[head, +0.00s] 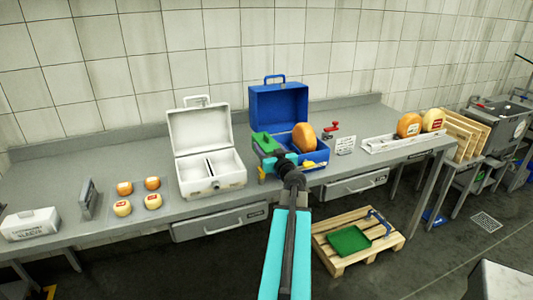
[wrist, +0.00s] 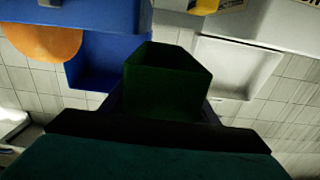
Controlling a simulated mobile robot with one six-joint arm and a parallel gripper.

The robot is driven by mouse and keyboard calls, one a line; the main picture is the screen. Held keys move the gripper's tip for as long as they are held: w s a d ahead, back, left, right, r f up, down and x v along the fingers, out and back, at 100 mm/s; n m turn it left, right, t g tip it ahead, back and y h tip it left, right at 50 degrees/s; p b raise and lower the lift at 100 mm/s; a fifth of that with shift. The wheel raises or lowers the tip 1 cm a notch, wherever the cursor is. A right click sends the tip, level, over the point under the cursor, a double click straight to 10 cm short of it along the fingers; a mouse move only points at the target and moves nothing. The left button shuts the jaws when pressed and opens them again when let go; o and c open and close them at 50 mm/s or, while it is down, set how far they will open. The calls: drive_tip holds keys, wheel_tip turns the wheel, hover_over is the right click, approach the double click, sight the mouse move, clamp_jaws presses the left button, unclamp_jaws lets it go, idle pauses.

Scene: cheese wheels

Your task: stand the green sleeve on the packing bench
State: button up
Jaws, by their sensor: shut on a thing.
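The green sleeve (head: 264,142) is in front of the left part of the open blue case (head: 318,155) in the head view. In the wrist view the sleeve (wrist: 166,80) is dark green and box-shaped, between my fingers. My gripper (head: 270,158) is shut on it; the wrist view also shows the gripper (wrist: 163,112). I cannot tell whether the sleeve touches the case. The packing bench (head: 95,180) is the long grey steel table along the wall.
An open white case (head: 212,183) stands left of the blue one, which holds an orange cheese wheel (head: 304,137). Several small cheeses (head: 123,208) sit farther left. A red clamp-like thing (head: 331,130) is at right. A pallet (head: 330,262) with a green tray (head: 348,240) lies below.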

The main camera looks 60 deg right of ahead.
drive_tip(key=shift+w+d, duration=0.3)
drive_tip(key=shift+w, duration=0.25)
drive_tip(key=shift+f, duration=1.8)
drive_tip(key=shift+f, duration=0.55)
drive_tip(key=o, duration=1)
drive_tip(key=shift+o, duration=0.2)
drive_tip(key=shift+r, duration=0.2)
